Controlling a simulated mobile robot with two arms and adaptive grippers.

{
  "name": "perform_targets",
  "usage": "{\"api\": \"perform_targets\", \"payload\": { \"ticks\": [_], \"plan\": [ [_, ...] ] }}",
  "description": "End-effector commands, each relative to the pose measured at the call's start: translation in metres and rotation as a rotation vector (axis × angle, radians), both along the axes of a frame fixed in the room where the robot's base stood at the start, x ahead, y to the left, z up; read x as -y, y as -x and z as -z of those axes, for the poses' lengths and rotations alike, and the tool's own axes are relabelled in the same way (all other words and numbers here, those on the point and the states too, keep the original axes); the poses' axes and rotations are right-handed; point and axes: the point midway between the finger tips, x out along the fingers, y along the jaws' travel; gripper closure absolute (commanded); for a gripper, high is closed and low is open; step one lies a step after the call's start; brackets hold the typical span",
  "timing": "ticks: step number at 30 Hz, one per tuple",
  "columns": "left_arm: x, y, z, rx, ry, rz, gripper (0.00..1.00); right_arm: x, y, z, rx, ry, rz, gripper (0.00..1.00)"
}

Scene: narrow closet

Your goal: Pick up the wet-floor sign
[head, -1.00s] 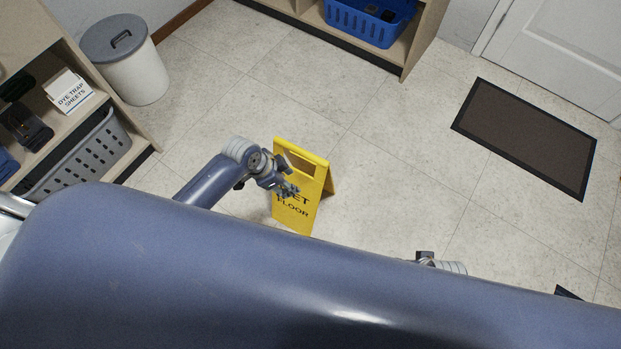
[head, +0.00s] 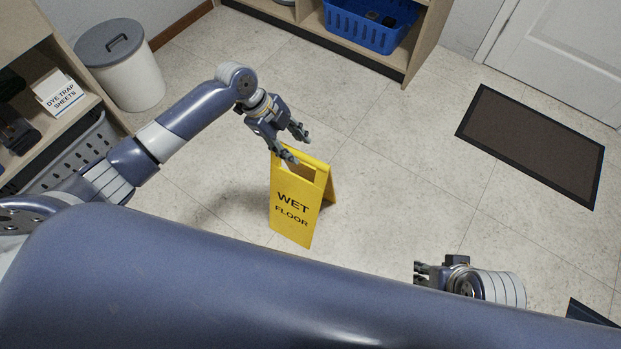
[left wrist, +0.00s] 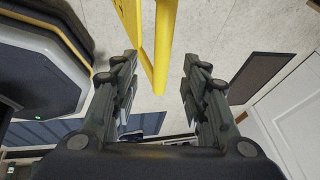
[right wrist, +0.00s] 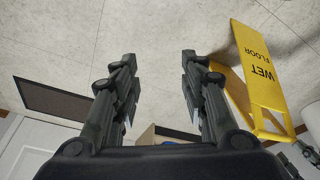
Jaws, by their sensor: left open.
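The yellow wet-floor sign (head: 291,212) stands upright on the tiled floor in the middle of the head view, its two panels spread like a tent. Its top has a cut-out handle. My left gripper (head: 299,148) is open and empty, just above the sign's top edge. In the left wrist view the sign (left wrist: 161,50) shows as yellow bars ahead of and partly between the open fingers (left wrist: 157,75). My right gripper (head: 418,272) is low at the right of the head view. In the right wrist view its fingers (right wrist: 158,75) are apart and empty, with the sign (right wrist: 260,75) at the right.
Shelves (head: 40,110) with a grey basket (head: 75,150) stand at the left, beside a lidded white bin (head: 125,75). A low shelf with a blue basket (head: 365,25) is at the back. A dark mat (head: 535,145) lies near the door. The floor around the sign is clear.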

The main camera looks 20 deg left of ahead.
Motion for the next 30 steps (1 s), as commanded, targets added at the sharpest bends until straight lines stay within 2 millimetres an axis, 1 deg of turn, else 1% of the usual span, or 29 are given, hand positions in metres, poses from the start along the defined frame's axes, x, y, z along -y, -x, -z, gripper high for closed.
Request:
{"api": "perform_targets", "payload": {
  "ticks": [1,6,10,15,18,25,26,27,29,30],
  "plan": [
    [0.003,0.000,0.008,-0.002,0.001,-0.001,0.59,0.000,0.002,-0.003,0.003,0.000,0.000,0.60],
    [0.007,-0.002,0.016,0.000,0.000,-0.002,0.59,0.001,0.005,-0.011,0.005,0.000,0.001,0.60],
    [0.011,-0.003,0.027,0.000,0.000,-0.002,0.59,0.001,0.005,-0.006,0.005,0.000,0.001,0.60],
    [0.021,-0.006,0.051,-0.001,0.001,-0.002,0.59,0.001,0.005,0.004,0.005,0.001,0.001,0.60],
    [0.026,-0.007,0.061,0.000,0.000,-0.002,0.59,0.001,0.005,0.007,0.004,0.001,0.001,0.60],
    [0.026,-0.008,0.063,0.001,-0.001,-0.003,0.59,0.001,0.005,0.006,0.004,0.001,0.001,0.60],
    [0.026,-0.008,0.063,0.001,-0.001,-0.003,0.63,0.001,0.005,0.006,0.004,0.000,0.001,0.60],
    [0.026,-0.008,0.063,0.001,-0.001,-0.003,0.72,0.001,0.005,0.006,0.004,0.000,0.000,0.60],
    [0.026,-0.008,0.063,0.001,-0.001,-0.003,0.86,0.001,0.005,0.006,0.004,0.000,0.000,0.60],
    [0.026,-0.008,0.062,0.001,-0.001,-0.003,0.95,0.001,0.005,0.006,0.004,0.000,0.000,0.60]
  ]
}}
